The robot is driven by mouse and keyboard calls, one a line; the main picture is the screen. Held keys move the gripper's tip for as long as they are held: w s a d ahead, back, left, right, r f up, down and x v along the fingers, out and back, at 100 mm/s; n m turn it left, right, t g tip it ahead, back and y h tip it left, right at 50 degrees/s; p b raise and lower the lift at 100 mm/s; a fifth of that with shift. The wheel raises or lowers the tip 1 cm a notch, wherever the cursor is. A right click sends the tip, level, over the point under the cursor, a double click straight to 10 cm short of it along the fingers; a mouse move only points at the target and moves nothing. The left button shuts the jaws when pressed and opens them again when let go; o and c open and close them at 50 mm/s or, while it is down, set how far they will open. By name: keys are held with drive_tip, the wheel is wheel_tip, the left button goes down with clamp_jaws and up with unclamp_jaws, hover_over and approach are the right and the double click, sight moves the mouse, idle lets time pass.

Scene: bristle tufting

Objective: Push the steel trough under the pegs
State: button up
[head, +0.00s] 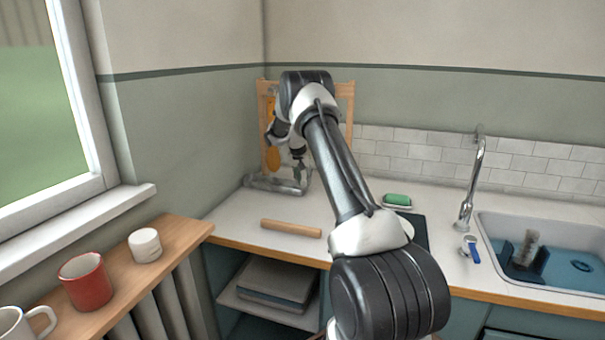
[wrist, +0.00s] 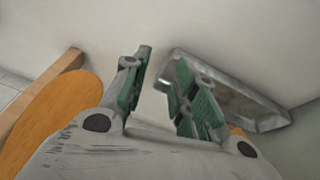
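The steel trough (head: 268,184) is a shallow metal tray lying on the back left of the worktop, in front of the wooden rack (head: 349,100). In the wrist view the trough (wrist: 240,97) lies just right of my fingers, partly hidden behind the right one. My gripper (head: 298,172) points down close to the trough's right part. In the wrist view its two green-padded fingers (wrist: 161,62) are apart with bare worktop between them, so it is open and empty. I cannot tell whether a finger touches the trough. The pegs cannot be made out; my arm hides much of the rack.
An orange board (head: 271,155) hangs at the rack. A wooden stick (head: 291,228) lies near the worktop's front edge. A green sponge (head: 397,199) and the sink (head: 570,293) are to the right. Mugs, one red (head: 86,282), stand on the left ledge. Worktop between trough and stick is clear.

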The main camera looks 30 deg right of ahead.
sight(305, 185)
drive_tip(key=shift+w+d+r+m+t, duration=0.15)
drive_tip(key=shift+w+d+r+m, duration=0.05)
drive_tip(key=shift+w+r, duration=0.25)
drive_tip(key=shift+w+d+r+m+t, duration=0.15)
drive_tip(key=shift+w+r+m, duration=0.05)
drive_tip(key=shift+w+r, duration=0.2)
drive_tip(key=shift+w+m+h, duration=0.1)
drive_tip(key=shift+m+h, duration=0.2)
drive_tip(key=shift+m, duration=0.3)
drive_tip(key=shift+x, duration=3.95)
clamp_jaws()
